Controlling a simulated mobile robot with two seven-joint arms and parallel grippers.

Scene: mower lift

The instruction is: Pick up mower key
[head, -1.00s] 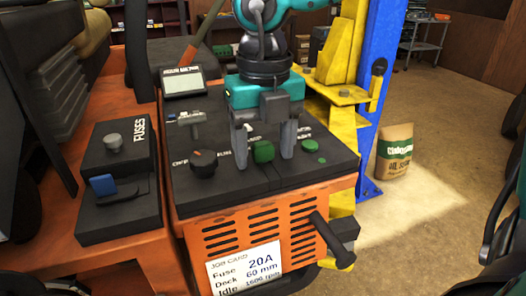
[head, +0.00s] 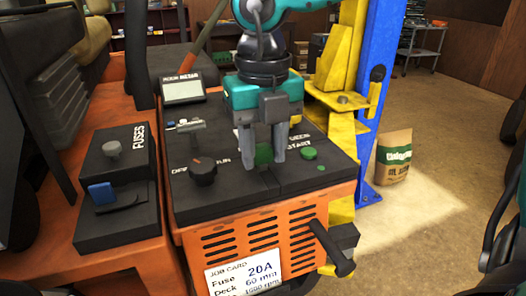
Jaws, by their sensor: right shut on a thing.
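My right gripper (head: 262,158) points down over the black control panel (head: 225,200) of the orange mower. Its two grey fingers are closed on a small green piece (head: 263,153), which looks like the head of the mower key. The green piece is at the panel surface, and I cannot tell whether it is clear of it. The lower part of the key is hidden. My left gripper is not in view.
A black knob (head: 203,172), a small lever (head: 190,125), a display (head: 183,88) and a round green button (head: 309,153) surround the gripper on the panel. A fuse box (head: 117,185) is left. A blue post (head: 385,80) stands right, beside a paper bag (head: 394,157).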

